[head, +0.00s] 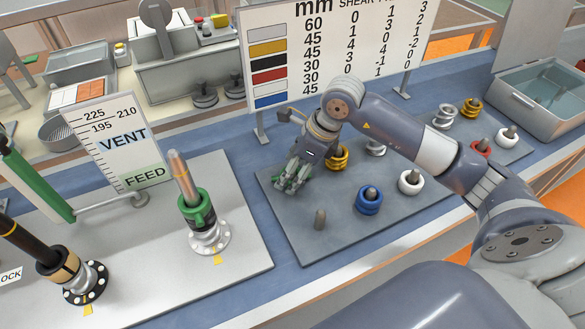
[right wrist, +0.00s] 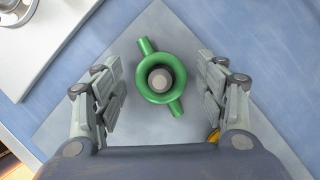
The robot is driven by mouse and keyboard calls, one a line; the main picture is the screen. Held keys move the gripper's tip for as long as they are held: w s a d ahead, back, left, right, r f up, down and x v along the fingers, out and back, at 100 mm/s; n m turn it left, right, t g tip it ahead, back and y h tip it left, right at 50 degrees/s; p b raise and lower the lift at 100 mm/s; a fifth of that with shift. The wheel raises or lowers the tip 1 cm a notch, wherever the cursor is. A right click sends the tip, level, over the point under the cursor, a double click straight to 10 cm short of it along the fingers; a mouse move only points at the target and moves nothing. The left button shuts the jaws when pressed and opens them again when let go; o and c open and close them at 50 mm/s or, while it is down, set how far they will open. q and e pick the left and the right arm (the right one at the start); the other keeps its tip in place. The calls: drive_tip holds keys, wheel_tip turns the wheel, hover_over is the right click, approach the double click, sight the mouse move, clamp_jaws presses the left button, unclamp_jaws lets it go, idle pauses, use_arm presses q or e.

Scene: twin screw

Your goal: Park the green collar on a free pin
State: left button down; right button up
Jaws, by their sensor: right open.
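A green collar (right wrist: 158,98) with two stub handles sits around a grey pin (right wrist: 160,79) on the grey plate in the right wrist view. My right gripper (right wrist: 164,90) is open, its fingers on either side of the collar and apart from it. In the head view the right gripper (head: 289,184) is over the left back part of the pin plate (head: 277,212) and largely hides this collar. Another green collar (head: 195,209) is around the upright post at left, above a silver flange. A bare pin (head: 320,219) stands near the plate's front. My left gripper is not in view.
A second plate (head: 508,151) at right holds several more. A sign board (head: 325,50) stands behind; a black post (head: 37,246) stands at left.

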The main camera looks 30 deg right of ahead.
drive_tip(key=v, duration=1.2)
drive_tip(key=shift+w+a, duration=0.1)
